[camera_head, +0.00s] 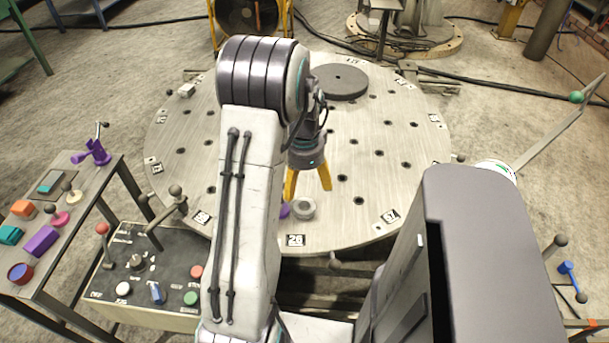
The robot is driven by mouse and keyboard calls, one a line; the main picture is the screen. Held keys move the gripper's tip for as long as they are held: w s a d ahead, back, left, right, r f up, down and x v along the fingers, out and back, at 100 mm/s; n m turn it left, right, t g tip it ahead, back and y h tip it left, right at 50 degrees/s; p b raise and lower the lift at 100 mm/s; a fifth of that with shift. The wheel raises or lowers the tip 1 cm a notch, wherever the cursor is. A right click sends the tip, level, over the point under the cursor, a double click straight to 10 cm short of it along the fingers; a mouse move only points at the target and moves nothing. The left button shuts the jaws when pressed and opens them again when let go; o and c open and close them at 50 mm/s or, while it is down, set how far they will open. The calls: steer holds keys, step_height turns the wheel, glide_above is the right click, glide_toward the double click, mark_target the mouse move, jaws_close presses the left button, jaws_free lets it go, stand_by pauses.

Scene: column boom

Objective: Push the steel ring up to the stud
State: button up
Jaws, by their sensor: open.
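The steel ring (304,208) is a small grey ring lying on the round table (350,205), near its front edge above the label 26. My gripper (308,190) has yellow fingers spread apart and pointing down. It is open and empty, just behind the ring in this view. I cannot tell whether a finger touches the ring. No other clear stud shows, and my arm covers part of the tabletop.
A dark round plate (341,82) lies at the back of the table. The tabletop has several dark holes and is clear right of my gripper. A control box (150,265) with levers and a side bench (70,200) with coloured parts stand at left.

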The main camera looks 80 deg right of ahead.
steer(key=shift+r, duration=1.25)
steer(key=shift+o, duration=0.3)
